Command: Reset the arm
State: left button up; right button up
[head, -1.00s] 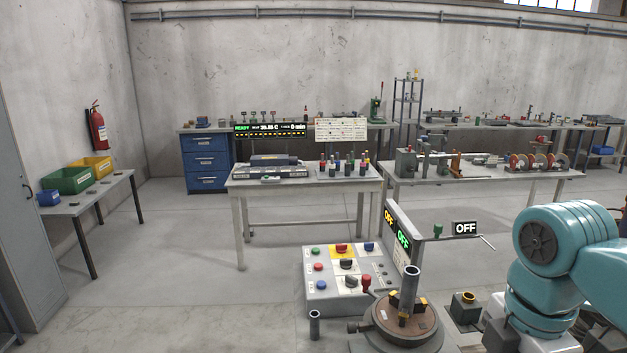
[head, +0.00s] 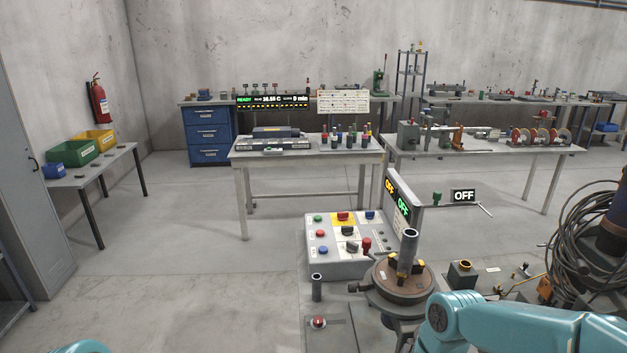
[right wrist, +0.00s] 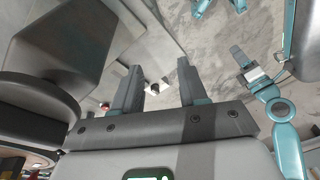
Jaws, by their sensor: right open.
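The positioner's grey control panel (head: 347,262) has several coloured buttons and knobs. An upright display board (head: 398,206) and a small sign (head: 464,196) read OFF. A red button (head: 318,321) sits on a low plate in front. My right arm shows at lower right in the head view, its gripper out of frame.
A short dark tube (head: 316,288) stands left of the turntable. A worktable (head: 305,178) with a rack and bottles stands behind. Coiled cable (head: 582,250) and machine parts crowd the right. The floor at left is open.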

jog(key=s+a+f+m+y, duration=0.1)
jog(key=s+a+f+m, duration=0.15)
jog(key=f, duration=0.45)
jog(key=s+a+f+m, duration=0.1)
jog(key=f+m, duration=0.2)
jog(key=f, duration=0.4)
jog(key=s+a+f+m+y, duration=0.1)
jog(key=s+f+m, duration=0.8)
jog(key=s+f, duration=0.3)
jog(key=shift+a+m+t+b, duration=0.3)
jog(key=shift+a+m+b, duration=0.05)
jog(key=shift+a+b, duration=0.1)
jog(key=shift+s+d, duration=0.1)
jog(key=shift+s, duration=0.05)
